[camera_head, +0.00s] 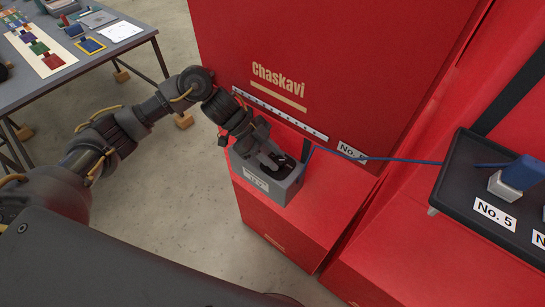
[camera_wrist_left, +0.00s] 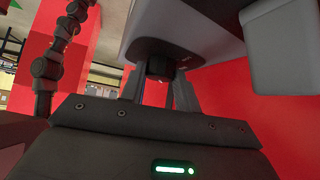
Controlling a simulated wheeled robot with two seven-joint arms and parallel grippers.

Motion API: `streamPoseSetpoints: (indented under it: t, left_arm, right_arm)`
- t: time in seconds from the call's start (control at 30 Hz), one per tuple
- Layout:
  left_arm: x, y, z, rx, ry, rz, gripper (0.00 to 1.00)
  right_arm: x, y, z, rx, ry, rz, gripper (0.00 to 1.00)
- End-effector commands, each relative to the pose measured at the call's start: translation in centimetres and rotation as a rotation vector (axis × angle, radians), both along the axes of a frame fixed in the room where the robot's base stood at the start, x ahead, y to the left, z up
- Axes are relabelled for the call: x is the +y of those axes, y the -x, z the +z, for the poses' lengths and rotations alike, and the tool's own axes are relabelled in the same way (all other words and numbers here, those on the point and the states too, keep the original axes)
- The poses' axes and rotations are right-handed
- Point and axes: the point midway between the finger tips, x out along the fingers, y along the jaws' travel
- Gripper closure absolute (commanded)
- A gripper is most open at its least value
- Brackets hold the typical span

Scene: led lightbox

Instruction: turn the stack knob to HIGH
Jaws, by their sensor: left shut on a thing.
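A grey control box (camera_head: 287,192) with a white label stands on the red ledge in the head view. My left gripper (camera_head: 275,163) reaches down onto the top of this box. In the left wrist view, my left gripper (camera_wrist_left: 157,82) is shut on a round black knob (camera_wrist_left: 159,69), with one finger on each side of it. The knob projects from the grey box (camera_wrist_left: 165,30). The knob's pointer and any HIGH marking cannot be read. My right gripper is not in view.
A red panel marked "Chaskavi" (camera_head: 278,75) rises just behind the box. A blue cable (camera_head: 400,160) runs right toward a black tray (camera_head: 462,170) labelled No. 5, with a blue-topped block (camera_head: 520,173). A table (camera_head: 80,60) with coloured pieces stands far left; open floor lies between.

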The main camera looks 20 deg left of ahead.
Motion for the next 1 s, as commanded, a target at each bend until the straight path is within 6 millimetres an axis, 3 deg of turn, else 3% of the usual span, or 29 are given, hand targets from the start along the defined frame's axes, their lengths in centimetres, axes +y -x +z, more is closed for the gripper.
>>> streamPoseSetpoints:
  t: [0.47,0.5,0.67,1.0]
  left_arm:
    - [-0.10,0.06,-0.05,0.001,0.001,-0.019,0.91]
    - [-0.10,0.06,-0.05,0.001,0.001,-0.019,0.67]
    - [-0.06,0.06,-0.05,0.001,0.000,-0.018,0.46]
    - [0.29,-0.04,0.15,-0.001,-0.001,-0.015,0.46]
  right_arm:
    - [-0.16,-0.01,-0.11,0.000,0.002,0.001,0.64]
    - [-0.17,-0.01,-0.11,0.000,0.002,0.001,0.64]
    - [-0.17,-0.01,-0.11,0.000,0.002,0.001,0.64]
    - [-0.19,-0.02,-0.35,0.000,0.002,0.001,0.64]
